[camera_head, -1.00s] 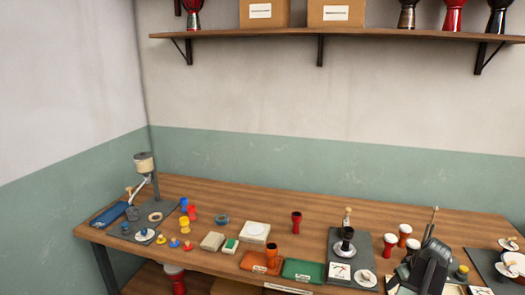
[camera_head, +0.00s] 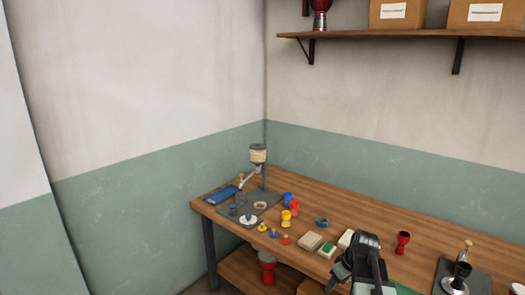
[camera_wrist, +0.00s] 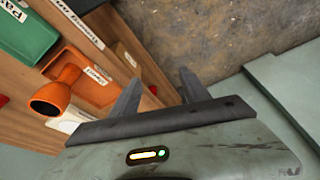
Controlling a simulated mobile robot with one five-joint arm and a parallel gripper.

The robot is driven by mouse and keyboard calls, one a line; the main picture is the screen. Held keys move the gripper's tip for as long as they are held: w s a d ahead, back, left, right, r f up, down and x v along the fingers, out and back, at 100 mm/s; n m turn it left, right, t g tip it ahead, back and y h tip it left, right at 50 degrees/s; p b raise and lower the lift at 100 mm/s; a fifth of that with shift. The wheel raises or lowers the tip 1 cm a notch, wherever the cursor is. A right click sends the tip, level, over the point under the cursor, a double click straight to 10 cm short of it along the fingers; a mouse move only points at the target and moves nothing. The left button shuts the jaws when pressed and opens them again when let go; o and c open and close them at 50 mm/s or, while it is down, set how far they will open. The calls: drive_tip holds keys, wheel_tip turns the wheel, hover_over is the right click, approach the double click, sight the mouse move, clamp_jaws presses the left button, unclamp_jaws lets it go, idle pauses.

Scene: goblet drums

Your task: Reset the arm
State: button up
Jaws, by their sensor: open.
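My gripper shows in the wrist view (camera_wrist: 158,92) with its two dark fingers spread apart and nothing between them. Past the fingers are the bench's edge and the floor. An orange goblet drum (camera_wrist: 62,90) lies at the left of the wrist view, by an orange tray (camera_wrist: 98,92). A green tray (camera_wrist: 22,38) is at the upper left. In the head view, my arm's dark end covers part of the bench at the bottom, hiding most of the trays.
The wooden bench (camera_head: 345,205) runs along the wall. A shelf (camera_head: 420,36) hangs above. Bare floor shows in the wrist view (camera_wrist: 195,35).

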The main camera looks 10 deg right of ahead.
drive_tip(key=a+n+g, duration=0.1)
drive_tip(key=a, duration=1.2)
drive_tip(key=s+a+f+m+g+h, duration=0.1)
drive_tip(key=s+a+m, duration=0.4)
drive_tip(key=a, duration=0.5)
drive_tip(key=shift+s+a+g, duration=0.15)
drive_tip(key=shift+s+g, duration=0.45)
drive_tip(key=shift+s, duration=0.1)
drive_tip(key=shift+c, duration=0.3)
